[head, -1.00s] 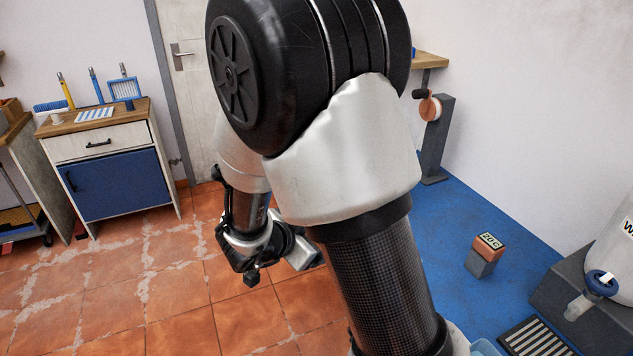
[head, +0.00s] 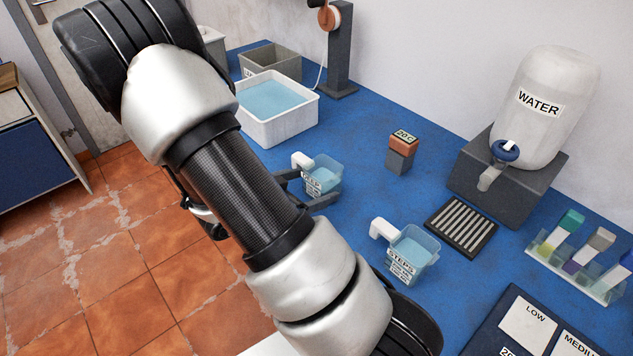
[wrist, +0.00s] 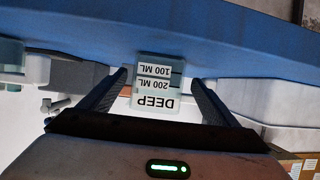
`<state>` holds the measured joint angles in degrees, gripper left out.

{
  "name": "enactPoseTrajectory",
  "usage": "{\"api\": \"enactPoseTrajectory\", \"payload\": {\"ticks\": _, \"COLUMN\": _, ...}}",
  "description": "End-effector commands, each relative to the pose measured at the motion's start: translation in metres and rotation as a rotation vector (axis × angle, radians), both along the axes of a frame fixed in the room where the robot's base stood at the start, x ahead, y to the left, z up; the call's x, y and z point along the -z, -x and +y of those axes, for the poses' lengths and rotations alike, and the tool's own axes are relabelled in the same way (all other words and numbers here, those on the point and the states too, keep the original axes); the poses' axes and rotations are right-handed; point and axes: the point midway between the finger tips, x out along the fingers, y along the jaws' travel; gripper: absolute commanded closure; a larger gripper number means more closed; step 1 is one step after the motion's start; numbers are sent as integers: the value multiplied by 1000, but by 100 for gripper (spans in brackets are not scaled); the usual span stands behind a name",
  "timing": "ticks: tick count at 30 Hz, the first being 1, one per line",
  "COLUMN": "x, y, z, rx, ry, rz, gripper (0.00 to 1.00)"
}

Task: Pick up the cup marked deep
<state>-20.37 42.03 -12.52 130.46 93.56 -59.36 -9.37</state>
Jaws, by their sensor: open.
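The cup marked DEEP (wrist: 157,103) shows upside down in the wrist view, with 100 ML and 200 ML on its label. In the head view this clear cup (head: 326,172) stands on the blue bench, with bluish liquid inside and a white handle at its left. My gripper (wrist: 159,80) is open, with one finger to each side of the cup in the wrist view. In the head view my gripper (head: 316,185) reaches the cup from the left. I cannot tell whether the fingers touch it. My arm hides part of the bench left of it.
A second cup marked STEPS (head: 413,251) stands nearer on the blue bench (head: 365,120). A white basin of water (head: 290,125), a small block reading 20C (head: 402,150), a striped drain mat (head: 460,226), a WATER tank (head: 545,110) and a vial rack (head: 575,270) stand around.

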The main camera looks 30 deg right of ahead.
Motion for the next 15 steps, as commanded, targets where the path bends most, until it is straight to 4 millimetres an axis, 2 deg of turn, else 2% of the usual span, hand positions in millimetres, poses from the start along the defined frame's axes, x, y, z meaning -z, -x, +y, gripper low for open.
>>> {"api": "enactPoseTrajectory", "payload": {"ticks": 4, "x": 5, "y": -1, "z": -9, "rx": 3, "ry": -1, "rz": -1, "gripper": 17}}
{"api": "enactPoseTrajectory", "payload": {"ticks": 12, "x": 20, "y": -6, "z": -44, "rx": 3, "ry": 0, "rz": 0, "gripper": 17}}
{"api": "enactPoseTrajectory", "payload": {"ticks": 15, "x": 22, "y": -7, "z": -50, "rx": 1, "ry": 0, "rz": -1, "gripper": 17}}
